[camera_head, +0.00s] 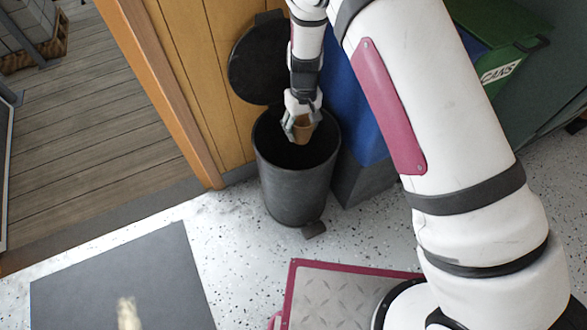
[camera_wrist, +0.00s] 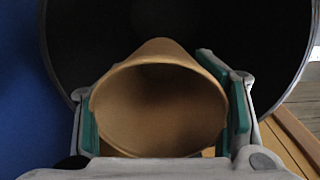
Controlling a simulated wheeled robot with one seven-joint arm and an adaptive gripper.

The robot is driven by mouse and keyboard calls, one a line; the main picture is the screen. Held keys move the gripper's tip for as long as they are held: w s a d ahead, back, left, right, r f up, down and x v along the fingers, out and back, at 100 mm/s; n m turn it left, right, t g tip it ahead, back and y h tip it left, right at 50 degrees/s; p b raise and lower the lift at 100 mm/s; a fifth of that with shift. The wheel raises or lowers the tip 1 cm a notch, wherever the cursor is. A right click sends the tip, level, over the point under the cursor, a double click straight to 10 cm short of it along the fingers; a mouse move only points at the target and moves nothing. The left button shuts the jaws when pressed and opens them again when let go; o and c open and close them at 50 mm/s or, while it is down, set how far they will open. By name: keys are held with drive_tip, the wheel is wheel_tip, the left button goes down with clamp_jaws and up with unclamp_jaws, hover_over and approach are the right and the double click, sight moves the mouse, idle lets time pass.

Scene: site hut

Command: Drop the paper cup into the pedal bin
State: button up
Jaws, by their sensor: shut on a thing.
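The paper cup (camera_head: 304,128) is brown and held in my gripper (camera_head: 300,126), over the open mouth of the pedal bin. In the wrist view the cup (camera_wrist: 160,105) lies between the green-padded fingers of my gripper (camera_wrist: 165,110), its open end facing the camera. The pedal bin (camera_head: 296,182) is dark grey and round, with its black lid (camera_head: 262,62) raised at the back and a pedal at its front foot. The bin's rim (camera_wrist: 298,75) and dark inside surround the cup in the wrist view. The bottom of the bin is too dark to make out.
A blue bin (camera_head: 352,100) stands right beside the pedal bin. A green bin marked CANS (camera_head: 500,70) is farther right, partly behind my arm. A wooden panel (camera_head: 205,70) is behind the bin. A dark mat (camera_head: 120,285) lies on the speckled floor at front left.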

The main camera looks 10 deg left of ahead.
drive_tip(key=shift+f, duration=0.25)
drive_tip(key=o, duration=0.9)
wheel_tip(320, 180, up, 8)
drive_tip(key=shift+f, duration=0.2)
